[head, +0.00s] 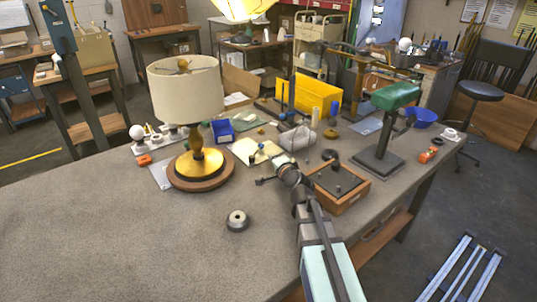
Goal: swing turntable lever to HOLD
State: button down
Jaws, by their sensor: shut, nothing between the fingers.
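The lamp turntable (201,183), a round wooden disc, carries a brass lamp (207,162) with a cream shade (186,92), standing upright on the left part of the bench. My gripper (261,181) is to the right of the disc, with a visible gap between them. Its fingers are shut and empty, small and dark in the picture, pointing left. I cannot clearly make out the turntable lever or any HOLD mark; they are too small or hidden behind the lamp or my gripper.
A wooden box (345,200) with dark pegs stands close right of my wrist. A small metal cup (237,220) sits in front. The bench's front left (90,235) is clear.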

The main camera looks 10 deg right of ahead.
aim_at(263, 147)
jog(key=p+x, duration=0.1)
jog(key=x, duration=0.8)
jog(key=shift+w+f, duration=0.1)
jog(key=shift+w, duration=0.3)
